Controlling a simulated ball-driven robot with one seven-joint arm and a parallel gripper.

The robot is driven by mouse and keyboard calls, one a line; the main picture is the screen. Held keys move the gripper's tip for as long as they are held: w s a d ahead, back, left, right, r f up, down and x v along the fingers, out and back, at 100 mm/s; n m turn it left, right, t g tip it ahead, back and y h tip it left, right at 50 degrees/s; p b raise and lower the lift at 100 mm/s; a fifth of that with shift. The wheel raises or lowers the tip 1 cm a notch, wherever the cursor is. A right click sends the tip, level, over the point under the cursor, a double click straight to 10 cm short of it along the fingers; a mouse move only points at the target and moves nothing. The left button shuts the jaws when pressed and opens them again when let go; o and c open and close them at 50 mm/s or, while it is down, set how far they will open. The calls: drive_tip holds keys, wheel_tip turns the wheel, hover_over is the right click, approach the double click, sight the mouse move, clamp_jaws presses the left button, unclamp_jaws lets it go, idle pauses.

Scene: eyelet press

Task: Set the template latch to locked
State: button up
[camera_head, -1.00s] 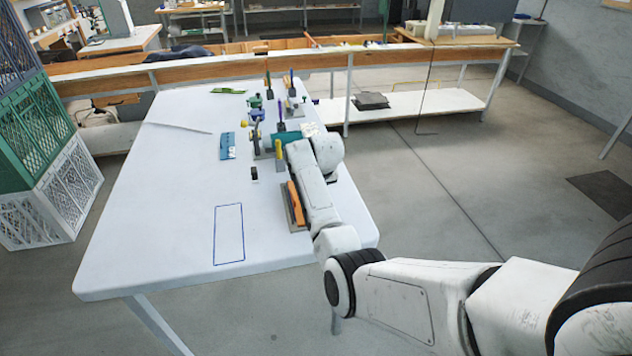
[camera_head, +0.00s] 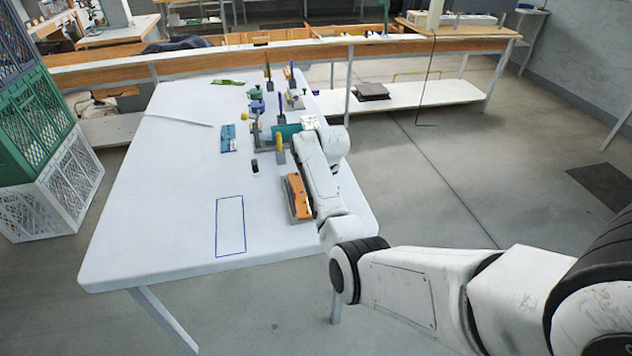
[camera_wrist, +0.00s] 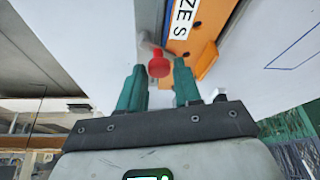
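In the wrist view, a red knob (camera_wrist: 158,66) stands beside an orange plate (camera_wrist: 205,35) with a white label reading "ZES". The knob looks like the latch handle, but its lock marking does not show. My gripper (camera_wrist: 158,80) is open, its two green fingers on either side of the knob near their tips. Gaps show on both sides; contact is not visible. In the head view, the orange plate (camera_head: 298,197) lies on a grey base at the table's right side.
The white table (camera_head: 165,200) has a blue outlined rectangle (camera_head: 230,226), with free room to its left. Behind the orange plate stand a small black item (camera_head: 255,166), a yellow-handled piece (camera_head: 281,148), a teal part (camera_head: 287,133) and a blue item (camera_head: 228,138). Stacked crates (camera_head: 50,180) stand left.

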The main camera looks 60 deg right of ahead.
drive_tip(key=o, duration=0.3)
drive_tip(key=v, duration=1)
drive_tip(key=shift+r, duration=0.35)
drive_tip(key=shift+s+a+f, duration=0.1)
drive_tip(key=shift+s+a, duration=0.05)
drive_tip(key=s+a+f+n, duration=0.2)
drive_tip(key=a+f, duration=0.5)
drive_tip(key=a, duration=0.4)
drive_tip(key=s+a+f+n+g+y, duration=0.1)
drive_tip(key=s+a+f+n, duration=0.1)
drive_tip(key=s+a, duration=0.7)
drive_tip(key=s+a+f+n+g+y, duration=0.1)
drive_tip(key=s+a+f+n, duration=0.1)
drive_tip(key=s+a, duration=0.8)
drive_tip(key=a+f, duration=0.1)
drive_tip(key=a, duration=0.4)
drive_tip(key=shift+s+a+f+g, duration=0.2)
drive_tip(key=shift+f+g, duration=0.1)
drive_tip(key=shift+g, duration=0.1)
